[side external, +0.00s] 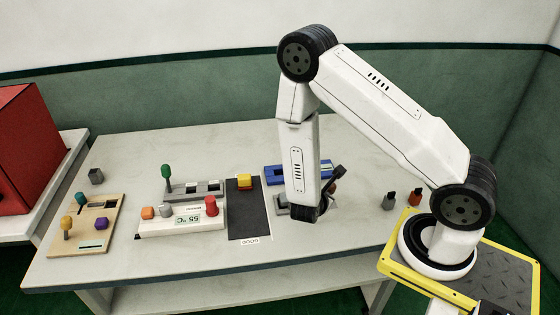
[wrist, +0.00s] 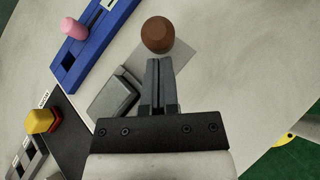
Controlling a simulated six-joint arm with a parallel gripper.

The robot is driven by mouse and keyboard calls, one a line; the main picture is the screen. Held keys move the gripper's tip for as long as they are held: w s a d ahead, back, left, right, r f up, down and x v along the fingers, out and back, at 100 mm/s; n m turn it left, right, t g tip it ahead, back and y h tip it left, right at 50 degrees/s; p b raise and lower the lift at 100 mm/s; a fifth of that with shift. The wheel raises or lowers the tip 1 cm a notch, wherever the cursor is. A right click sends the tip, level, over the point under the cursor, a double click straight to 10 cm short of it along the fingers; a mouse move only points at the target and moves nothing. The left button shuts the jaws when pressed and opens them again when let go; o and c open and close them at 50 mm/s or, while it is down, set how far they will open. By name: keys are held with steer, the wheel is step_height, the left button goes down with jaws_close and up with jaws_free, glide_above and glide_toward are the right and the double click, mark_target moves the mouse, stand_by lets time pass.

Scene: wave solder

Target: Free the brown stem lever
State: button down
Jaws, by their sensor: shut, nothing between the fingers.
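A round brown knob (wrist: 157,35), the top of the brown stem lever, stands just beyond my fingertips in the wrist view. Its stem is hidden beneath the knob from this angle. My gripper (wrist: 160,62) is shut and empty, its two grey fingers together and pointing at the knob. Whether the tips touch the knob is not clear. In the side view a small piece of the brown knob (side external: 333,187) shows beside my wrist, mostly hidden by my arm. A grey block (wrist: 115,95) lies left of my fingers.
A blue fixture (wrist: 88,45) with a pink knob (wrist: 74,28) is at the upper left. A yellow block (side external: 244,181) sits on a black strip (side external: 249,212). Panels with coloured knobs fill the table's left. Two small bottles (side external: 403,198) stand near my base. Front table is clear.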

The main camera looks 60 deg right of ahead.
steer(key=shift+w+d+r+g+y, duration=0.3)
steer(key=shift+w+d+r+y, duration=0.1)
steer(key=shift+y, duration=0.1)
stand_by(0.5)
steer(key=shift+w+d+r+n+g+y, duration=0.3)
steer(key=shift+w+d+n+g+y, duration=0.2)
steer(key=shift+y, duration=0.2)
steer(key=shift+w+d+r+n+g+y, duration=0.2)
steer(key=shift+w+d+n+g+y, duration=0.2)
steer(key=shift+w+d+g+y, duration=0.6)
steer(key=shift+w+d+f, duration=0.1)
steer(key=shift+w+d, duration=0.5)
steer(key=shift+d, duration=0.1)
steer(key=shift+r, duration=0.8)
